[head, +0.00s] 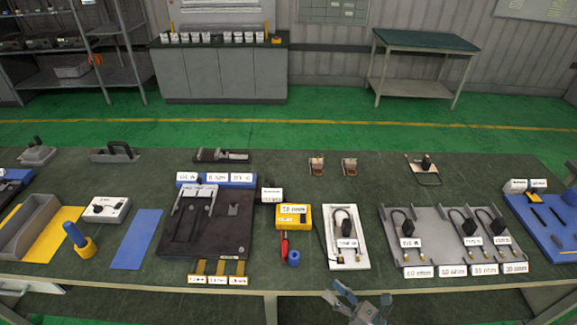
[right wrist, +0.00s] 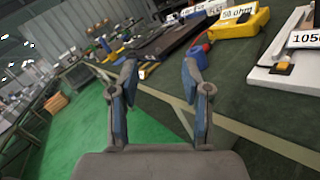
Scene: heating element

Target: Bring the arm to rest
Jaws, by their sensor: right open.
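My right gripper (head: 358,308) shows at the bottom of the head view, low at the front edge of the workbench (head: 330,281). In the right wrist view its two blue-padded fingers (right wrist: 158,85) stand apart with nothing between them. The gripper is open and empty, clear of the items on the bench. My left gripper is not in the head view.
The bench holds a white board with a heating element (head: 345,237), a yellow meter (head: 293,216), a grey tray (head: 460,250) with several elements, and a dark fixture (head: 207,222). A blue mat (head: 137,239) lies left. Green floor (right wrist: 130,125) is open beside the bench.

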